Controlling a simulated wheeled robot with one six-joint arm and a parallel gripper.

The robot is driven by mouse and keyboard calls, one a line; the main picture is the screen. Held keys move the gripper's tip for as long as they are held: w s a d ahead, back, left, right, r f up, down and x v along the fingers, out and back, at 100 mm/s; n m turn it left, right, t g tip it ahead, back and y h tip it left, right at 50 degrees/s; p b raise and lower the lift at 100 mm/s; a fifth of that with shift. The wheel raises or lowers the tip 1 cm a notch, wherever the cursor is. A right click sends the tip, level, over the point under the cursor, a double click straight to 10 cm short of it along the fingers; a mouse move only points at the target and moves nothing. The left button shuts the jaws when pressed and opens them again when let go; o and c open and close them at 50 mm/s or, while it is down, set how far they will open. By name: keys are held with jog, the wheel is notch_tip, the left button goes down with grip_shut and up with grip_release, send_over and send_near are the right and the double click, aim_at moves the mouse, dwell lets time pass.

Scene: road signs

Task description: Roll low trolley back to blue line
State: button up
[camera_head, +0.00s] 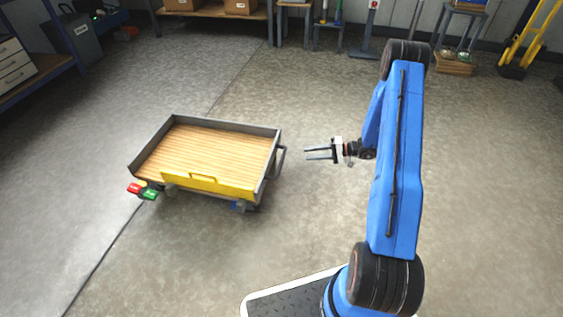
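The low trolley (208,160) stands on the concrete floor left of the middle, with a wooden deck, grey rims and a yellow front panel (209,186). A grey push handle (279,162) sticks out at its right end. My gripper (306,152) is to the right of the handle, apart from it, with its two fingers spread, pointing left, and nothing between them. No blue line shows on the floor in this view. A small blue part shows low by the trolley's front right wheel.
Red and green pieces (142,190) show at the trolley's front left corner. A dark seam (105,255) crosses the floor. Shelves and benches (215,11) stand along the back; a yellow hand truck (530,38) is back right.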

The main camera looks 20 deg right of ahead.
jog(key=m+t, duration=0.1)
jog(key=t, duration=0.1)
send_near(282, 161)
jog(key=x, duration=0.7)
jog(key=w+f+x, duration=0.1)
jog(key=x, duration=0.2)
jog(key=shift+w, duration=0.15)
jog(key=shift+d, duration=0.1)
grip_shut()
